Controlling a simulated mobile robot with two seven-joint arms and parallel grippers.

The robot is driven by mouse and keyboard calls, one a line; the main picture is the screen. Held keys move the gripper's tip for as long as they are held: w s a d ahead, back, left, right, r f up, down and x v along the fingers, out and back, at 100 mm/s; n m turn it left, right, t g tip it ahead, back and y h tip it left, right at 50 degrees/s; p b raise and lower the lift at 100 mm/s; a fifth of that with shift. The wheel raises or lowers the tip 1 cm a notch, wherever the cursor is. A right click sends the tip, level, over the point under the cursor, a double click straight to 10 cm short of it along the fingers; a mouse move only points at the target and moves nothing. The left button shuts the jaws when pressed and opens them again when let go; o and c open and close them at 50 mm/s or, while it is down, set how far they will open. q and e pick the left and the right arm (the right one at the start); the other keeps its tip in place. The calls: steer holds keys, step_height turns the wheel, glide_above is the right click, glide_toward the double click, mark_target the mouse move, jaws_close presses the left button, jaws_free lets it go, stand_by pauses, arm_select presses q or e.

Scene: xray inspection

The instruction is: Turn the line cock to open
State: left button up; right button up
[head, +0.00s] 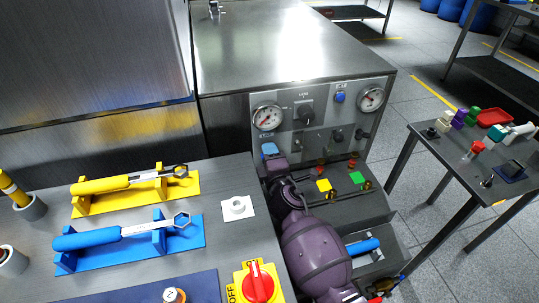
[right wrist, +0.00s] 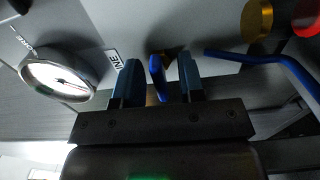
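The line cock shows in the right wrist view as a short blue lever (right wrist: 157,78) on the grey panel, beside a white label whose visible letters look like part of "LINE". My right gripper (right wrist: 158,82) has one dark blue finger on each side of the lever, with small gaps visible, so it is open around it. In the head view my right gripper (head: 269,150) is at the panel's lower left, below the left gauge. It hides the cock there. My left gripper is not in view.
A second, bent blue lever (right wrist: 270,60) is right of my fingers in the right wrist view. The left gauge (head: 267,117) is close above the gripper. A yellow button (head: 324,185) and a green button (head: 355,178) lie right of my arm. Wrench racks (head: 190,232) occupy the left bench.

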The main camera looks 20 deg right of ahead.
jaws_close()
